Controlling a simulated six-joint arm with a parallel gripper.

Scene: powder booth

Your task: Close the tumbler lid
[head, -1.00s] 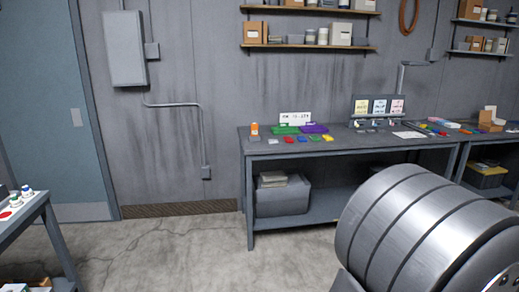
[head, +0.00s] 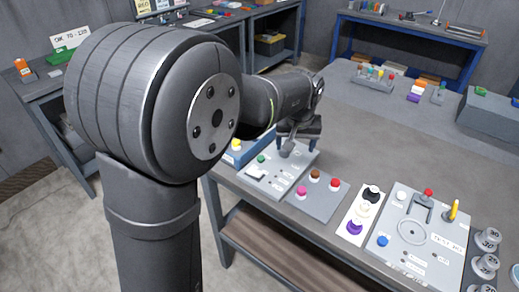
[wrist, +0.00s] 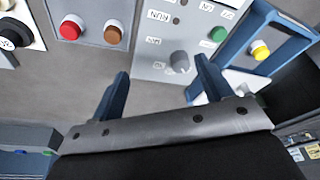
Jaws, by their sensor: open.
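I cannot pick out a tumbler or its lid for certain in either view. My gripper (head: 298,146) is open and points down over a grey control panel (head: 280,183) on the bench. In the wrist view my two blue fingers (wrist: 162,66) are spread apart, with nothing between them. A grey knob (wrist: 180,61) on the panel shows just beyond the fingertips, nearer the right one. A green button (wrist: 217,34) stands beside it.
A grey plate with red (head: 335,183), brown and pink buttons lies right of the panel. Further right are a white strip with knobs (head: 355,228), a test box (head: 415,245) with levers, and numbered weights (head: 485,265). The bench behind (head: 400,130) is mostly clear.

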